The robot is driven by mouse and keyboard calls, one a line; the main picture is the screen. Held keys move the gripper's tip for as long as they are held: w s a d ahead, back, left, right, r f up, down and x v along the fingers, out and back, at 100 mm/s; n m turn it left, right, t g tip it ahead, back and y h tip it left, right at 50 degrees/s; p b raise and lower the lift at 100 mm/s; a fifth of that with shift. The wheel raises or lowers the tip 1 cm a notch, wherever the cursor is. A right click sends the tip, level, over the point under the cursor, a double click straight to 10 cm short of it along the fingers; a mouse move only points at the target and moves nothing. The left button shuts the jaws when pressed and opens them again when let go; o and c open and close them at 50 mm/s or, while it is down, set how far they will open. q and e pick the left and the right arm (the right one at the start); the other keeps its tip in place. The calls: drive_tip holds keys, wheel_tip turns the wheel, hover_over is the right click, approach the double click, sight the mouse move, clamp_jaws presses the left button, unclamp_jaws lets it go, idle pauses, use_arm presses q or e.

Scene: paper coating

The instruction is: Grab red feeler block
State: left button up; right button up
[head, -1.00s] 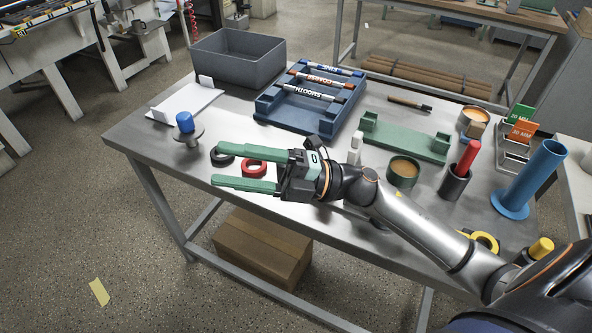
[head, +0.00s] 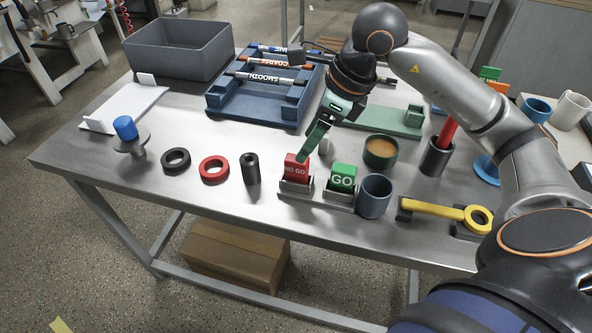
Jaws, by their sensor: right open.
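The red block (head: 296,168), marked NO GO, stands upright in a metal holder (head: 330,195) near the table's front edge. A green block (head: 342,178) marked GO stands in the same holder to its right. My right gripper (head: 306,152) points down with its green fingers at the top of the red block. It is open. The fingers overlap in this view, so I cannot tell whether they are on both sides of the block or touching it. My left gripper is not in view.
A black cylinder (head: 251,169), a red ring (head: 214,169) and a black ring (head: 176,160) lie to the left. A grey-blue cup (head: 374,196) is close on the right, with a yellow gauge (head: 445,211) beyond. A blue pen rack (head: 230,103) stands behind.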

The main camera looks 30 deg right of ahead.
sight(297, 173)
drive_tip(key=shift+x, duration=3.55)
drive_tip(key=shift+s, duration=0.2)
clamp_jaws()
